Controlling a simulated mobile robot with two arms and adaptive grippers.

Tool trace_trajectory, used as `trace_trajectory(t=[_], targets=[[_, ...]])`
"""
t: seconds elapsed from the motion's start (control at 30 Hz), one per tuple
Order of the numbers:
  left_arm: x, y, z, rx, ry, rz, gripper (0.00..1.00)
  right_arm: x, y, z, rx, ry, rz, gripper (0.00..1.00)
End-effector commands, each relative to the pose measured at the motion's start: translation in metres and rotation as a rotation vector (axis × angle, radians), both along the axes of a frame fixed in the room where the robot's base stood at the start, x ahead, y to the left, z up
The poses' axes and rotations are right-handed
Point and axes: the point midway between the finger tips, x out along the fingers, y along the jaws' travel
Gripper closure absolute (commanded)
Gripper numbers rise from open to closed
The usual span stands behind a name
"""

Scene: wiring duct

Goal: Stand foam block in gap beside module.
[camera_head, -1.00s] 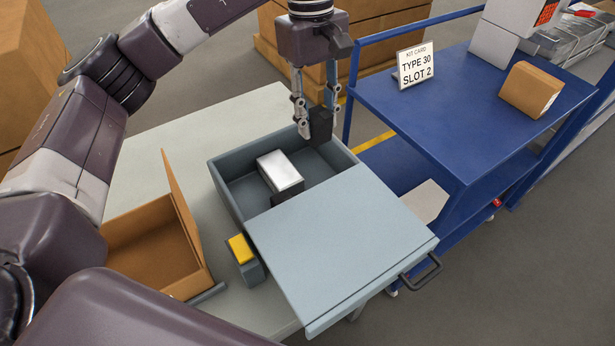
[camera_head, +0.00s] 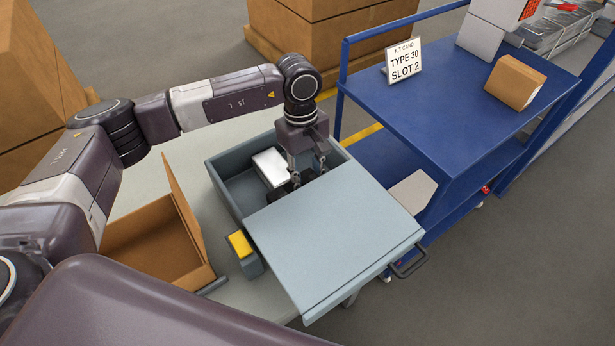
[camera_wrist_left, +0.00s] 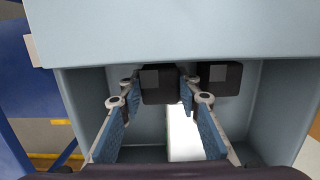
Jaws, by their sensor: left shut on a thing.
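My left gripper (camera_head: 306,172) reaches down into the grey box (camera_head: 228,194), near the edge of its cover. In the left wrist view its fingers (camera_wrist_left: 160,92) are shut on a dark foam block (camera_wrist_left: 158,84). A second dark block (camera_wrist_left: 218,77) is beside it to the right, with a narrow space between them. The module (camera_head: 271,168), white-topped, stands in the box to the left of my gripper; it shows as a bright strip (camera_wrist_left: 183,137) in the wrist view. The held block's lower end is hidden. My right gripper is not in view.
A light grey cover (camera_head: 335,240) lies over the near part of the box. A yellow-topped block (camera_head: 240,244) and an open cardboard box (camera_head: 155,245) are on the left. A blue cart (camera_head: 440,115) with a kit card (camera_head: 404,62) stands right.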

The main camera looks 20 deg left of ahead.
Motion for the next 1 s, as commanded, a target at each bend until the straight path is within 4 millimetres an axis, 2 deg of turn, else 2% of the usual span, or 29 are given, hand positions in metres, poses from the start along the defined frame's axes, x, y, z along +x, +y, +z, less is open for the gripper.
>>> trace_trajectory(t=[0.1,0.47,0.5,0.63,1.0], targets=[[0.0,0.0,-0.01,0.0,0.001,-0.001,0.79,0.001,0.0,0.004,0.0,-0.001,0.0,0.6],[0.0,0.0,-0.015,0.0,0.0,-0.001,0.79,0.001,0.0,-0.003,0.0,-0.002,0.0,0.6],[0.0,0.0,-0.014,0.0,0.0,-0.001,0.66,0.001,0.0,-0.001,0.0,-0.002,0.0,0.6],[0.0,0.0,-0.013,0.0,0.0,-0.001,0.52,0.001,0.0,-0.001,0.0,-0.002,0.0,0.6],[0.0,0.0,-0.009,0.0,0.0,0.0,0.52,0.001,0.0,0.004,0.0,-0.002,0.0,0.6]])
